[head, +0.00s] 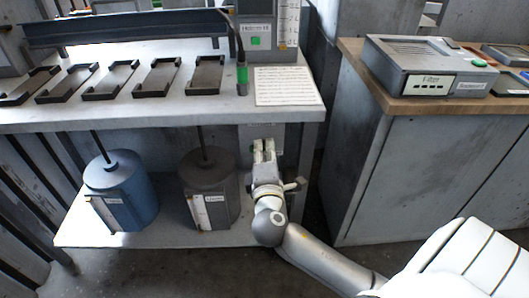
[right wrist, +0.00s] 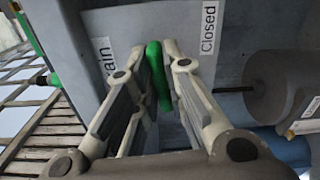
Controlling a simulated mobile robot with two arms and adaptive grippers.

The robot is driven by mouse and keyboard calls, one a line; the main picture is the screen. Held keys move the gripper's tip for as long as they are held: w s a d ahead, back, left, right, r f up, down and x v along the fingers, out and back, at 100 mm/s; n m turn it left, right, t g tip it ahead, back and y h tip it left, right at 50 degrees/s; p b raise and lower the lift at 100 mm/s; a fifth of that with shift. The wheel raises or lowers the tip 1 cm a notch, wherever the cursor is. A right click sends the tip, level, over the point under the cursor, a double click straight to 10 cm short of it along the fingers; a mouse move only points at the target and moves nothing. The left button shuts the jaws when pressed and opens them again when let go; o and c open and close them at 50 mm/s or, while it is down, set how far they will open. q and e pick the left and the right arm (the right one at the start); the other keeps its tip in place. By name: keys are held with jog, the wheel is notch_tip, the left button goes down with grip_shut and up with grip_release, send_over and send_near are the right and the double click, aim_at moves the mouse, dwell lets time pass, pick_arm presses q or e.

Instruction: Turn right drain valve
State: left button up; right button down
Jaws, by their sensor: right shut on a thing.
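The drain valve's green handle (right wrist: 155,72) shows in the right wrist view, between the two fingers of my right gripper (right wrist: 160,70). The fingers are shut on it. A label ending in "ain" (right wrist: 105,60) is to its left and a "Closed" label (right wrist: 208,28) to its right, both on the grey panel (right wrist: 130,20). In the head view my right gripper (head: 264,150) reaches the panel below the bench top's right end and hides most of the valve. My left gripper is not in view.
A dark grey canister (head: 209,178) stands close left of my right gripper on the lower shelf, with a blue canister (head: 118,185) further left. The bench top (head: 200,110) overhangs the gripper. A wooden-topped cabinet (head: 400,150) stands to the right, across a floor gap.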

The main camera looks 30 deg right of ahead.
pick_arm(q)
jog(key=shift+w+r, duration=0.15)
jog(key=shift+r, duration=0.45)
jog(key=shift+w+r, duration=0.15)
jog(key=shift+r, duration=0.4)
pick_arm(e)
jog(key=shift+f+m, duration=0.15)
jog(key=shift+m, duration=0.65)
jog(key=c, duration=1.5)
grip_release()
jog(key=v, duration=1.2)
